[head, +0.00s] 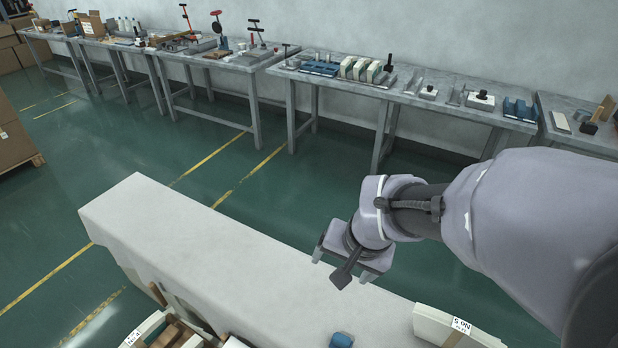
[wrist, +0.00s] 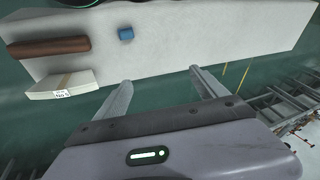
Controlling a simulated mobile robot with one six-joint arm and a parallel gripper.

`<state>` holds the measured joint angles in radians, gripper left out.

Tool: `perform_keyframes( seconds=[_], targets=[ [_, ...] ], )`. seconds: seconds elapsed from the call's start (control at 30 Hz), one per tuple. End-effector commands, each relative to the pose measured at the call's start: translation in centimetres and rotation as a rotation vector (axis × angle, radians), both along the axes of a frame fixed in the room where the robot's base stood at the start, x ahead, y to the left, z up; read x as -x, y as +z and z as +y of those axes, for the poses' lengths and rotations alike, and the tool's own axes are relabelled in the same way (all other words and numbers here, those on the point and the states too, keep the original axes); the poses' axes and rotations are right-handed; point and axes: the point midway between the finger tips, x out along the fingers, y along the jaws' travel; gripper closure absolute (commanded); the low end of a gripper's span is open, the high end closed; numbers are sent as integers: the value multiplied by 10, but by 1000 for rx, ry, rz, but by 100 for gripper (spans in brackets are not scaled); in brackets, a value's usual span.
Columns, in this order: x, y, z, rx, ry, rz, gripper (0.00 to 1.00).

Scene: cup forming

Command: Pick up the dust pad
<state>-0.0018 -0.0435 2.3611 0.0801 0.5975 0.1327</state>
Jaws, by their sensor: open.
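A small blue piece, which may be the dust pad, lies on the pale bench top; it shows at the bottom edge of the head view (head: 341,340), partly cut off, and whole in the wrist view (wrist: 126,33). My gripper (head: 345,264) hangs over the bench, apart from the blue piece and farther out from the camera. In the wrist view my gripper (wrist: 160,78) has its two fingers spread wide with nothing between them. The blue piece lies beyond the fingertips, up and to the left.
The pale bench (head: 190,232) is mostly bare. Tables with tools line the far wall.

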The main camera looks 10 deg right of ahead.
Motion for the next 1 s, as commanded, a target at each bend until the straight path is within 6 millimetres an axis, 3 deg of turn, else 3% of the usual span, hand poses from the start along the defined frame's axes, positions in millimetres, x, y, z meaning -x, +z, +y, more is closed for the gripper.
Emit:
perform_keyframes(
  seconds=[0.07, 0.17, 0.3, 0.5, 0.6, 0.77, 1.0],
  targets=[
    [-15, -5, -2, 7, -10, 42, 18],
    [-34, -29, -5, 18, -29, 96, 18],
    [-47, -87, -10, 45, -63, 192, 18],
    [-20, -178, -19, 87, -98, 298, 18],
    [-8, -202, -21, 97, -103, 319, 18],
    [-5, -226, -22, 100, -105, 323, 18],
    [-4, -288, -22, 100, -104, 324, 18]
  ],
)
